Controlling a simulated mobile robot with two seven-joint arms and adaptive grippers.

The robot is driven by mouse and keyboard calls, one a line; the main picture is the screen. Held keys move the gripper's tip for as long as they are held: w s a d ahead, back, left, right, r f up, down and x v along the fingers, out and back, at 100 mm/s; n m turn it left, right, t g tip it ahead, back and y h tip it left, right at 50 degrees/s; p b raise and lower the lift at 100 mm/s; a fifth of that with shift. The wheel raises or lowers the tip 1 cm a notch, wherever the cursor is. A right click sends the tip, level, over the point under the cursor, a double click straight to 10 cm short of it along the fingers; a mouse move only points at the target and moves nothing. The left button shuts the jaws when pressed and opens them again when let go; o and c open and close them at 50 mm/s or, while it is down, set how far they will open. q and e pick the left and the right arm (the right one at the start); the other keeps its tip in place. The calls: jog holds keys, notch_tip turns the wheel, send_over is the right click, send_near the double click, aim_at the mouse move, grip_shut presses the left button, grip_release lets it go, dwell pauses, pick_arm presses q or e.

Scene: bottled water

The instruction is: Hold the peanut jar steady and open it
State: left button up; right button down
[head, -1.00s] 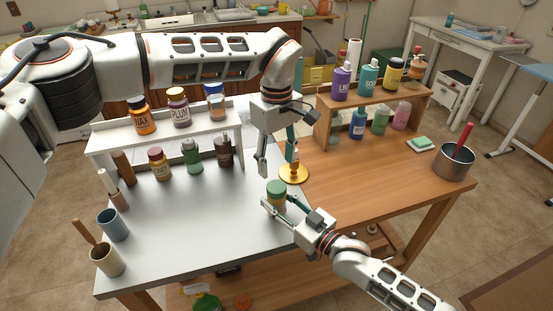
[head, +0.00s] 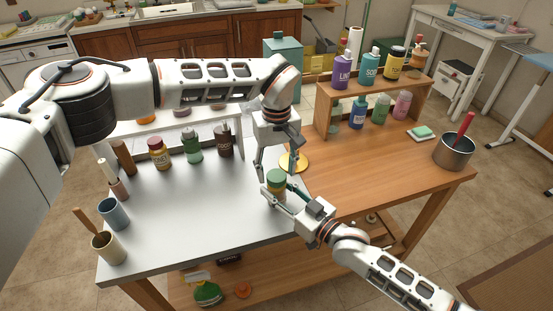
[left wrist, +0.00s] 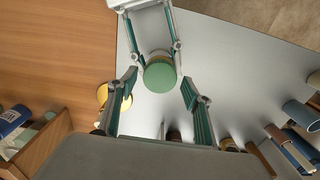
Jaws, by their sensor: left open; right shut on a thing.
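The peanut jar (head: 277,186) stands upright near the front right corner of the grey table mat, its green lid (head: 277,175) on top. My right gripper (head: 279,197) is shut around the jar's body from the front right. My left gripper (head: 274,170) is open and points down from above, its fingers at either side of the lid in the head view. In the left wrist view the green lid (left wrist: 160,76) shows from above, between and a little beyond the open left fingertips (left wrist: 159,77). The jar's body is mostly hidden there.
A gold round base (head: 294,162) stands just behind the jar. A wooden shelf with bottles (head: 322,113) is at the back right, and a white shelf (head: 120,128) at the back left. Cups (head: 114,214) stand at the left edge. The mat's middle is clear.

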pick_arm(q)
jog(key=shift+f, duration=0.4)
